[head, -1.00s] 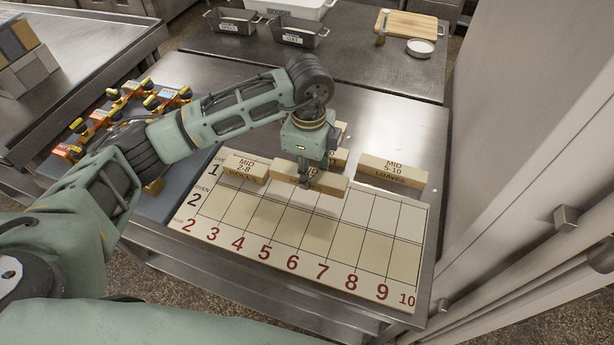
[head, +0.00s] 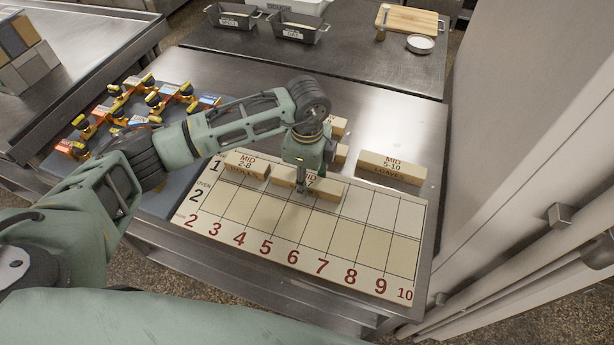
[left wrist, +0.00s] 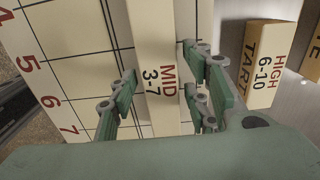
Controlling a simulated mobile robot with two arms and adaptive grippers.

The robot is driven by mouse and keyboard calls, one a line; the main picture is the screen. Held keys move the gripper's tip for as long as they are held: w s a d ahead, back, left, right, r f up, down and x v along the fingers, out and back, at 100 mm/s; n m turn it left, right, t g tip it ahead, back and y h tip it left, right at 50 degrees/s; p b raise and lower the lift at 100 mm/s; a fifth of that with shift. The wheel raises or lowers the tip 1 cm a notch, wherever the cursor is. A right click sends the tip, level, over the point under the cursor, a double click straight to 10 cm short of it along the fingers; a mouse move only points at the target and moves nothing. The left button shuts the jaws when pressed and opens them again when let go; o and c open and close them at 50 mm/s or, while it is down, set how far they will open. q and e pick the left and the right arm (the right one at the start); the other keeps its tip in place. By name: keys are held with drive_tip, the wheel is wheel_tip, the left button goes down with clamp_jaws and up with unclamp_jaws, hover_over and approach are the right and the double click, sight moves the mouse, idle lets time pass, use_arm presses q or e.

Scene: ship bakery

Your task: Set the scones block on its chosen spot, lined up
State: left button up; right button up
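The scones block (head: 329,189) is a long cream bar marked MID 3-7. It lies along row 1 of the numbered board (head: 318,231), at or just above its surface; I cannot tell which. In the head view my left gripper (head: 302,186) is over its middle and hides part of its label. In the left wrist view the block (left wrist: 158,50) runs between the fingers of the left gripper (left wrist: 160,82), whose tips sit close against both its sides. My right gripper is not in view.
A block marked MID 2-8 (head: 246,164) lies just left of the scones block. The loaves block MID 5-10 (head: 391,167) lies behind the board at the right. A HIGH 6-10 block (left wrist: 262,65) stands close by. Orange-yellow items (head: 130,103) fill the left mat.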

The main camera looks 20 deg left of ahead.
sight(307, 180)
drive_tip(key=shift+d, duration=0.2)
use_arm(q)
drive_tip(key=shift+r, duration=0.3)
drive_tip(key=shift+r+b, duration=1.6)
drive_tip(key=shift+r, duration=4.3)
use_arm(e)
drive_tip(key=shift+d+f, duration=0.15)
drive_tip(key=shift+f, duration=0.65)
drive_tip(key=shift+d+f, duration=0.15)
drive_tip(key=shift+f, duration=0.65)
